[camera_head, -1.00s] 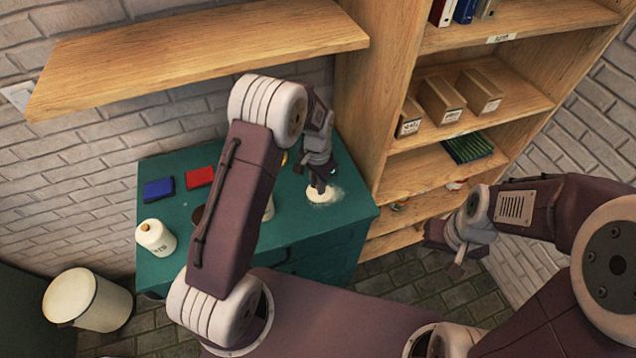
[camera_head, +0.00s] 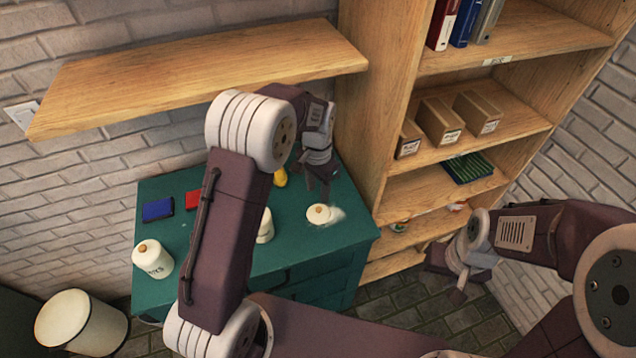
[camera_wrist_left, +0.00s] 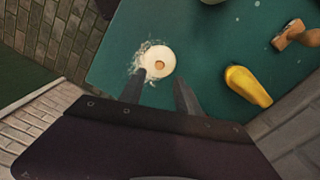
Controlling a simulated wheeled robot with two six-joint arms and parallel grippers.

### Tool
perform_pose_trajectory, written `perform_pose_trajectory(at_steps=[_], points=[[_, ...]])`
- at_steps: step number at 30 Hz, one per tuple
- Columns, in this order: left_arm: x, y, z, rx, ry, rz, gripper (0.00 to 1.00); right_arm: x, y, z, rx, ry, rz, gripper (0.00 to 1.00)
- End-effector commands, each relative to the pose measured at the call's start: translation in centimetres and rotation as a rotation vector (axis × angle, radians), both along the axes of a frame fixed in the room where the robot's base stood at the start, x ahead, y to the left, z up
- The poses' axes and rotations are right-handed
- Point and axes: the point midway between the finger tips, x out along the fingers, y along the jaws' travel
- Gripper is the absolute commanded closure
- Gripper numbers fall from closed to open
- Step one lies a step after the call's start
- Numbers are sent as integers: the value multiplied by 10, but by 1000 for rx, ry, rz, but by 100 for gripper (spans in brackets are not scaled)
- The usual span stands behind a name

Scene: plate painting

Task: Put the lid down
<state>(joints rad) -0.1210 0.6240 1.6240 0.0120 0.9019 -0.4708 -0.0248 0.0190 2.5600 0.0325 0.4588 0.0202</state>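The lid (camera_head: 320,215) is a round cream disc with a small wooden knob. It lies flat on the green cabinet top (camera_head: 300,240), near the right edge, with a pale patch beside it. In the left wrist view the lid (camera_wrist_left: 158,63) lies just beyond my fingertips, knob up. My left gripper (camera_head: 324,196) is above and just behind the lid. Its two fingers (camera_wrist_left: 157,88) are apart with nothing between them. My right gripper (camera_head: 458,292) hangs away from the cabinet at the right; its opening is unclear.
A cream canister with a knobbed lid (camera_head: 152,259) stands at the cabinet's left. Another cream pot (camera_head: 265,228) is partly behind my left arm. Blue (camera_head: 158,209) and red (camera_head: 193,200) pads and a yellow object (camera_wrist_left: 247,86) lie farther back. A wooden shelf unit (camera_head: 365,130) stands at right.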

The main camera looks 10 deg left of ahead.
Motion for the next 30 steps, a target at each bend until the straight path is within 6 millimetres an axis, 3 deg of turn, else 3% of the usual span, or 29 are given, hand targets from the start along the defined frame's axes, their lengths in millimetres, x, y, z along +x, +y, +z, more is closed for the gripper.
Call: perform_pose_trajectory(at_steps=[3,6,11,14,17,24,27,30], points=[[1,0,24,-1,-4,0,60,0,0,-1,0,0,0,64],[1,0,36,0,-1,0,60,0,0,-1,0,0,0,64],[0,1,42,0,0,1,60,0,0,-1,0,0,0,64],[-10,4,41,-1,-4,37,60,0,0,-1,0,0,0,64],[-45,15,38,-8,-25,166,60,0,0,-1,0,0,0,64],[-150,39,18,-31,-91,520,60,0,0,-1,0,0,0,64],[-173,42,12,-36,-102,591,60,0,0,-1,0,0,0,64],[-180,43,10,-38,-105,612,60,0,0,-1,0,0,0,64]])
